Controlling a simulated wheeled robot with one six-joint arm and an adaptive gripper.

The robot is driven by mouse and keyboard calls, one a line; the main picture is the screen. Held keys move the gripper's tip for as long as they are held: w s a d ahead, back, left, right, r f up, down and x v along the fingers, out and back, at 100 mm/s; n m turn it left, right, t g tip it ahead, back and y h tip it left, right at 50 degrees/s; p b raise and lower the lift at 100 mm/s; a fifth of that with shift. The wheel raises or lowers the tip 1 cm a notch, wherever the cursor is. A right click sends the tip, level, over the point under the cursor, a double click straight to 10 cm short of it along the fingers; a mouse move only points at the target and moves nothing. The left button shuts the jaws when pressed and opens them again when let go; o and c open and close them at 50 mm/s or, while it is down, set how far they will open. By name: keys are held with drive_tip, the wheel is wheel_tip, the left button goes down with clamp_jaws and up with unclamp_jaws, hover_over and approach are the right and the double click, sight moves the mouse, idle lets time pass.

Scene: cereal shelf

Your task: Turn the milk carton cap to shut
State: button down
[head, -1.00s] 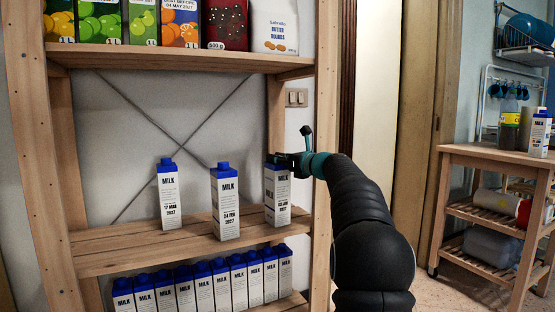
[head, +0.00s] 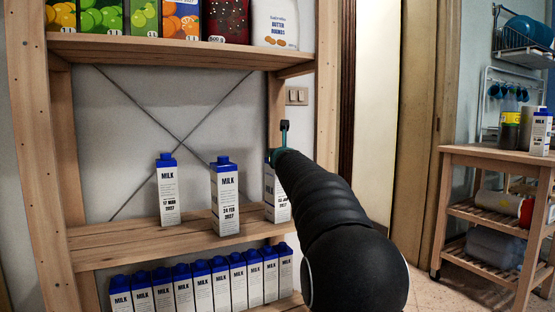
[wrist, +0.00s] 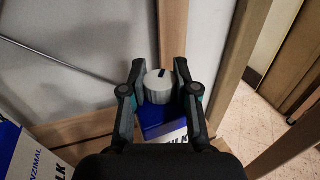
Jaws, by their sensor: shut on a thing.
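The right-hand milk carton (head: 277,198) stands upright on the middle shelf, its upper right side partly hidden by my arm. In the wrist view its blue top (wrist: 162,122) shows below a round, pale grey ribbed cap (wrist: 159,92) with a dark mark on its upper face. My gripper (wrist: 159,76) is shut on the cap, one finger on each side. In the head view my arm hides most of the gripper, and the cap cannot be made out.
Two more milk cartons stand to the left, one in the middle (head: 225,200) and one farther left (head: 168,190). A row of milk cartons (head: 200,283) fills the lower shelf. The upper shelf (head: 180,50) is above. A wooden upright (head: 322,120) stands close on the right.

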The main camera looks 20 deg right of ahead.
drive_tip(key=m+g+h, duration=0.1)
drive_tip(key=m+h, duration=0.1)
drive_tip(key=h, duration=0.1)
drive_tip(key=m+g+h+p, duration=0.1)
drive_tip(key=m+g+h, duration=0.1)
drive_tip(key=h, duration=0.1)
drive_tip(key=shift+w+a+r, duration=0.1)
drive_tip(key=m+g+h+p, duration=0.2)
drive_tip(key=m+g+h, duration=0.1)
drive_tip(key=shift+g, duration=0.3)
drive_tip(key=shift+m+h, duration=0.4)
drive_tip(key=shift+g+p, duration=0.35)
drive_tip(key=shift+g, duration=0.15)
drive_tip(key=c, duration=0.8)
unclamp_jaws()
drive_tip(key=shift+r, duration=4.9)
